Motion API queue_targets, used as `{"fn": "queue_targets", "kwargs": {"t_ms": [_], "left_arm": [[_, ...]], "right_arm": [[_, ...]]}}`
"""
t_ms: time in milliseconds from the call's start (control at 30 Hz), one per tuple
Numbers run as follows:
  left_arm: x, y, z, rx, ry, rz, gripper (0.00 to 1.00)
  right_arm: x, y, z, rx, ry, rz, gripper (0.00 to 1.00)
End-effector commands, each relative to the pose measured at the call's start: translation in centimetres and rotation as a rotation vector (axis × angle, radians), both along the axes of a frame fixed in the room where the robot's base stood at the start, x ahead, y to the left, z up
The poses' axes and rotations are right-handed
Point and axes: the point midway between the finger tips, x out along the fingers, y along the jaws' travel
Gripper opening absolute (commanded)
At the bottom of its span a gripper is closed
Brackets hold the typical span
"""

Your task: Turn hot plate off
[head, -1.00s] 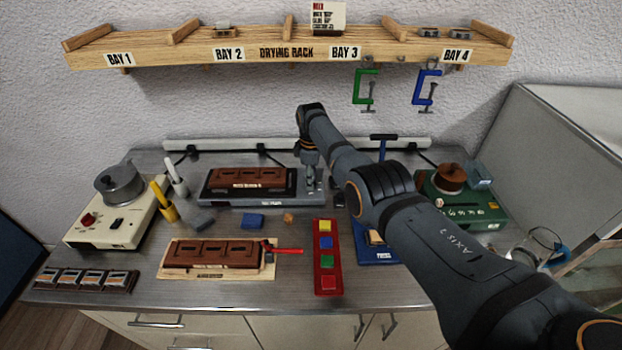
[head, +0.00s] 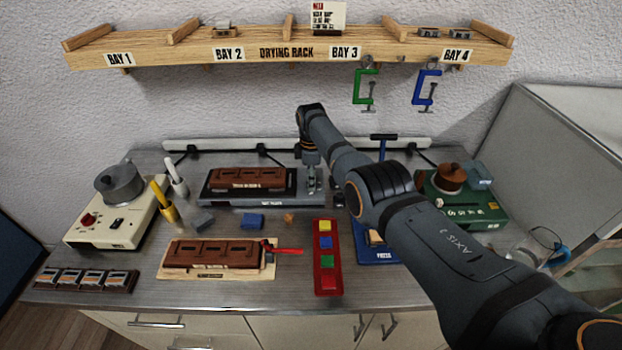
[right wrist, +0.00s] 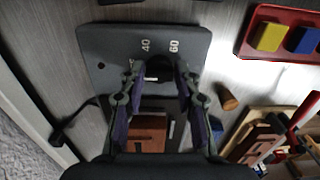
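The hot plate (head: 215,200) is a dark grey slab at the back middle of the bench, with a brown block (head: 245,178) on its top. My right gripper (head: 312,190) points down at the right end of the slab. In the right wrist view, the gripper (right wrist: 160,72) has its fingertips on both sides of a dark round knob (right wrist: 160,69) and appears shut on it. The numbers 40 and 60 show on the hot plate (right wrist: 105,50) beside the knob. The fingers partly hide the knob and the rest of its dial. My left gripper is not in view.
A red tray (head: 318,274) with coloured blocks and a wooden board (head: 170,268) with a brown block lie in front. A cream device with a pot (head: 120,185) stands left, a green device (head: 470,212) right. A drying rack (head: 290,50) hangs above.

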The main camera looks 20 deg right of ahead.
Motion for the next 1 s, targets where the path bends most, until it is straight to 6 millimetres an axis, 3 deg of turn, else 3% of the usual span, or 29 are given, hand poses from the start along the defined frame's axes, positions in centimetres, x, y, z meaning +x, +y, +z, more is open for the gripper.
{"fn": "queue_targets", "kwargs": {"t_ms": [33,100,467,567,800,1000], "left_arm": [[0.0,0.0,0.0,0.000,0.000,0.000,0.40],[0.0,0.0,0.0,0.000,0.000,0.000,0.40],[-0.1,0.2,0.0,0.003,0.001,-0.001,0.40],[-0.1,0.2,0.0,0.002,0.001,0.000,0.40],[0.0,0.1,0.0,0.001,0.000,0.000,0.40],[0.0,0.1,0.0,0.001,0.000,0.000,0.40]], "right_arm": [[0.0,0.0,0.0,0.000,0.000,0.000,0.42],[0.0,0.0,0.0,0.000,0.000,0.000,0.52],[0.1,0.0,0.5,0.000,-0.002,-0.001,0.52],[0.2,0.0,1.9,0.000,-0.006,-0.001,0.52],[0.2,0.0,7.7,0.000,-0.006,-0.001,0.52],[0.1,0.0,11.1,0.000,-0.003,-0.001,0.52]]}}
